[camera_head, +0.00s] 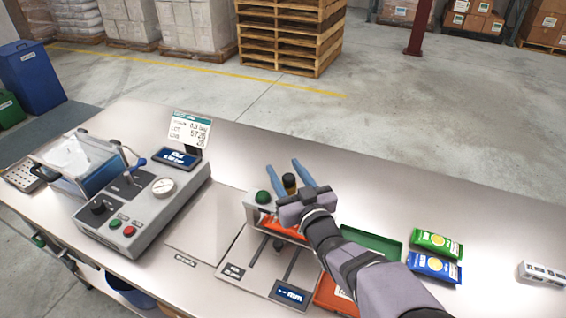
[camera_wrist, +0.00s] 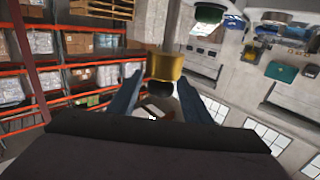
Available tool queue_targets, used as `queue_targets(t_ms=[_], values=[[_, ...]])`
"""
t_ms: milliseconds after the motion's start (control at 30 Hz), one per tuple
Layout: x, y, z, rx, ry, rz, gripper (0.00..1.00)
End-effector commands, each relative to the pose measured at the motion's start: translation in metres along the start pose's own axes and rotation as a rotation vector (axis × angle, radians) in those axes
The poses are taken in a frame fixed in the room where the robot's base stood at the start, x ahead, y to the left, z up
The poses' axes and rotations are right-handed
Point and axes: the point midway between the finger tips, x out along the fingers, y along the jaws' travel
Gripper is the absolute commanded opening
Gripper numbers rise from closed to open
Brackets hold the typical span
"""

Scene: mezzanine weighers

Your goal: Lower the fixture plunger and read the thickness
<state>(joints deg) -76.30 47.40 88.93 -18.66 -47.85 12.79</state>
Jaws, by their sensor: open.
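The thickness fixture (camera_head: 262,272) stands on the bench in the head view, with a small blue display (camera_head: 290,295) marked "mm"; its digits are too small to read. A green round knob (camera_head: 263,197) sits on its upper left. My gripper (camera_head: 283,166) is open above the fixture, its two blue fingers apart. A dark plunger top with a yellow band (camera_head: 289,184) shows between the fingers. In the wrist view a brass-coloured cylinder (camera_wrist: 166,64) with a dark end stands between the fingers; contact cannot be told. An orange packet (camera_head: 285,229) lies at the fixture, partly hidden by my arm.
A grey control box (camera_head: 150,215) with a dial and buttons stands left. A green tray (camera_head: 372,240), green packet (camera_head: 437,243) and blue packet (camera_head: 434,267) lie right of my arm. An orange tray (camera_head: 335,298) is at the front. The far right bench is mostly clear.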

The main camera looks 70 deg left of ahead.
Motion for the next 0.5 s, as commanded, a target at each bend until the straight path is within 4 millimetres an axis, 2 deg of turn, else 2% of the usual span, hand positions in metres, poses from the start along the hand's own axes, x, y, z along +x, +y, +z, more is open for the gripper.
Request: queue_targets(t_ms=[200, 500], values=[[0.016, 0.000, -0.001, 0.000, -0.001, 0.000, 0.44], [0.021, 0.000, 0.000, 0.000, 0.000, 0.000, 0.44]])
